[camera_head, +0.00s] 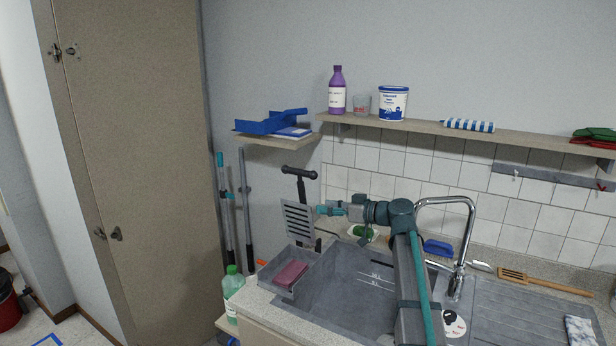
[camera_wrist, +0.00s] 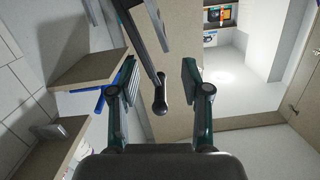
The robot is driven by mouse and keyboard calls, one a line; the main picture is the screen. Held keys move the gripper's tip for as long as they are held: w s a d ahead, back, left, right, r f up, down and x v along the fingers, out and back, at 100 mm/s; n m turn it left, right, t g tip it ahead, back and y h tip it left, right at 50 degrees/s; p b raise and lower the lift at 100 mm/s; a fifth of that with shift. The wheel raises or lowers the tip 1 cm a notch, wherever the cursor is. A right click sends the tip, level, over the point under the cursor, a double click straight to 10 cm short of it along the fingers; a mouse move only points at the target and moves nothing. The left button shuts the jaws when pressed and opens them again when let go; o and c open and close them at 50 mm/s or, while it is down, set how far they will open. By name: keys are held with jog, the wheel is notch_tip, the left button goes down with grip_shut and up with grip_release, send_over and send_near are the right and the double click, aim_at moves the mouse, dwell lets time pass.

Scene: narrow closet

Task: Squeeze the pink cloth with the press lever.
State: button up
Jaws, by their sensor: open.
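The pink cloth (camera_head: 290,274) lies in a small grey basin (camera_head: 266,273) at the left end of the sink. The press lever stands above it, with a black crossbar handle (camera_head: 299,172) at the top and a slotted grey plate (camera_head: 298,220) tilted upright, apart from the cloth. My gripper (camera_head: 319,210) is beside the lever, right of the plate and below the handle. In the wrist view my gripper (camera_wrist: 157,80) is open, and the black handle (camera_wrist: 160,103) shows between its fingers. I cannot tell if it touches them. The cloth is not visible in the wrist view.
A small shelf with a blue tray (camera_head: 272,122) is on the wall behind the lever. A longer shelf (camera_head: 450,129) runs right, above the faucet (camera_head: 457,225). A green bottle (camera_head: 233,284) stands left of the basin. The tall cabinet (camera_head: 135,150) is further left.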

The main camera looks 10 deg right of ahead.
jog(key=n+t+y, duration=0.1)
send_near(301, 173)
jog(key=d+f, duration=0.1)
jog(key=d, duration=0.1)
jog(key=p+x, duration=0.1)
jog(key=x, duration=0.2)
jog(key=p+x, duration=0.1)
jog(key=x, duration=0.3)
jog(key=p+x, duration=0.1)
jog(key=x, duration=0.2)
jog(key=shift+a+r+p, duration=0.25)
jog(key=shift+p, duration=0.15)
grip_shut()
